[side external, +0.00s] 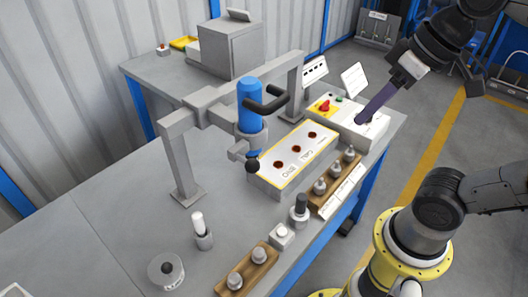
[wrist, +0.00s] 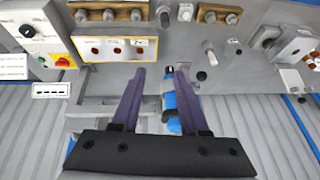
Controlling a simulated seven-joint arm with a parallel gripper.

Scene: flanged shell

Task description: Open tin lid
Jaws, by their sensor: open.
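The round grey tin (side external: 166,270) stands on the bench at the lower left in the side view, with a lid bearing a dark knob on top. My gripper (side external: 362,120) is at the right end of the bench, above or beside the control box, far from the tin. In the wrist view its two purple fingers (wrist: 160,70) are apart with nothing held between them.
A press frame with a blue cylinder (side external: 249,104) stands mid-bench between my gripper and the tin. A panel with three dark holes (side external: 293,158), wooden blocks with metal knobs (side external: 247,270) and a white-topped post (side external: 200,230) stand nearby. The bench's left part is mostly clear.

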